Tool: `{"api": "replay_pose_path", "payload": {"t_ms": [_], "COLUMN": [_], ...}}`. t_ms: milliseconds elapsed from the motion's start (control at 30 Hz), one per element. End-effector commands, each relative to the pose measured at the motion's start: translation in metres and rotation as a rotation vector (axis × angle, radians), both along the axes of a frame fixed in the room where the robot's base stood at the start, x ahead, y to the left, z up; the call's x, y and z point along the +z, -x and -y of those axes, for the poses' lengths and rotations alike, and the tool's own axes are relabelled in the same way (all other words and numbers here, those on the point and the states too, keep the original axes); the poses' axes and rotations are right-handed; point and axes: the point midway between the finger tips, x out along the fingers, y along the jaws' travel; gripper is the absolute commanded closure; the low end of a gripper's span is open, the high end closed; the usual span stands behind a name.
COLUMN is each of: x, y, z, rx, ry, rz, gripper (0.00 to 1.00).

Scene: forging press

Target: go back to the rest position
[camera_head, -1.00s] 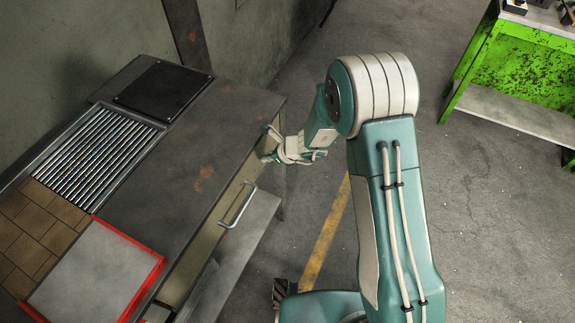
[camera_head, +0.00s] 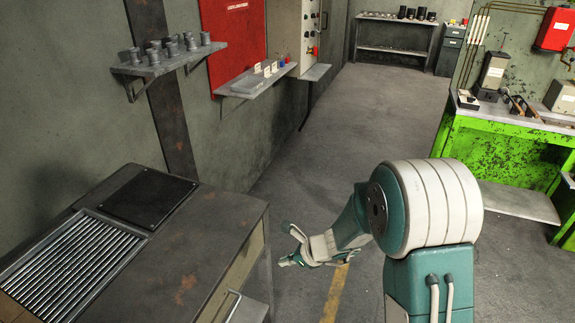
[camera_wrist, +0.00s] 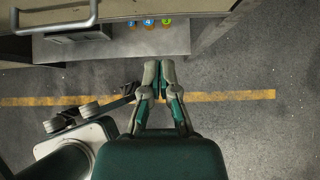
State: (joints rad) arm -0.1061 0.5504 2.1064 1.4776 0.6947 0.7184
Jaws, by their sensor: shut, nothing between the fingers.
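My gripper (camera_head: 287,244) is out to the right of the grey metal workbench (camera_head: 215,215) in the head view, over the floor and apart from the bench. In the wrist view my gripper (camera_wrist: 158,62) shows its two fingertips together with nothing between them. It points down over the concrete floor, close to the bench's lower shelf (camera_wrist: 165,42). A drawer handle (camera_wrist: 55,27) shows at the top left of the wrist view.
A yellow floor line (camera_wrist: 235,96) runs below my gripper. A green table (camera_head: 510,160) with tools stands at the right. Wall shelves (camera_head: 170,65) hold small metal parts at the left. The aisle floor (camera_head: 350,110) is clear.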

Motion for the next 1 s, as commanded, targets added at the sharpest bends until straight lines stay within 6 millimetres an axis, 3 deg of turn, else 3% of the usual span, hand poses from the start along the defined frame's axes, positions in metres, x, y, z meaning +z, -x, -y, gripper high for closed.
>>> {"api": "replay_pose_path", "payload": {"t_ms": [133, 233, 400, 600, 1000], "x": [0.023, 0.055, 0.106, 0.152, 0.213], "y": [0.006, 0.018, 0.048, 0.088, 0.172], "z": [0.003, 0.008, 0.023, 0.046, 0.11], "rx": [0.076, 0.201, 0.442, 0.714, 1.228], "ry": [0.025, 0.075, 0.19, 0.355, 0.781], "rz": [0.067, 0.171, 0.356, 0.548, 0.816], "gripper": [1.0, 1.0, 1.0, 1.0, 1.0]}}
